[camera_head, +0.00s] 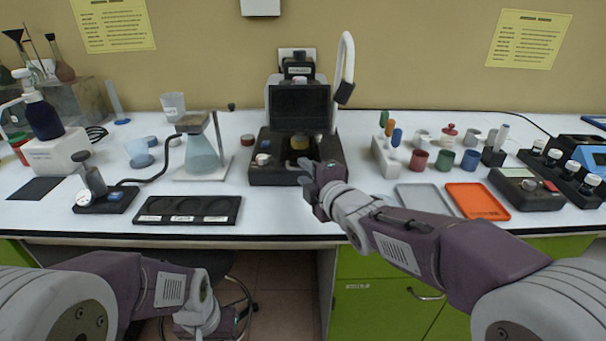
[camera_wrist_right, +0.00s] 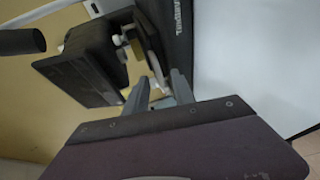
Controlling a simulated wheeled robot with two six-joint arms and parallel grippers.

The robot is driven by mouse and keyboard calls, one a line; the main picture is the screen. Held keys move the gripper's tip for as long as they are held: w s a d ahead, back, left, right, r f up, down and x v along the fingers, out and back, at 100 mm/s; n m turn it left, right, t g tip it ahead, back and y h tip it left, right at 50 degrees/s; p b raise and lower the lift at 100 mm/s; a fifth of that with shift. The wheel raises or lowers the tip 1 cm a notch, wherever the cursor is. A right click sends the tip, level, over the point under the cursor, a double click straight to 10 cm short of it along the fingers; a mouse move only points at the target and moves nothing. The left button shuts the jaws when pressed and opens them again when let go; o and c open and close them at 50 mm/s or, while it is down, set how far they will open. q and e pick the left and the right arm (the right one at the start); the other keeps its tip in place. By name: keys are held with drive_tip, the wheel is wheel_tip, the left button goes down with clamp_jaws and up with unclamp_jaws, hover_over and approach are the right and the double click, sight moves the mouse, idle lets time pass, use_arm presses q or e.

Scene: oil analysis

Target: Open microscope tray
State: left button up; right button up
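The microscope (camera_head: 299,107) is a black device with a dark screen, standing at the middle of the bench. A yellowish round part (camera_head: 299,143) sits on its wide black base (camera_head: 268,172). I cannot make out the tray's edges. My right gripper (camera_head: 306,172) is at the front of this base. In the right wrist view the fingers (camera_wrist_right: 158,93) are apart, pointing at the microscope's dark body (camera_wrist_right: 85,65). I see nothing clearly held between them; contact is hard to tell. My left gripper (camera_head: 212,322) hangs low in front of the bench, its fingers unclear.
A flask on a stand (camera_head: 203,155) and a black three-well tray (camera_head: 188,210) are left of the microscope. A white block with coloured handles (camera_head: 384,157), a grey tray (camera_head: 424,198) and an orange tray (camera_head: 476,201) are right. Bare white bench lies between.

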drive_tip(key=shift+x, duration=0.95)
clamp_jaws()
idle(0.7)
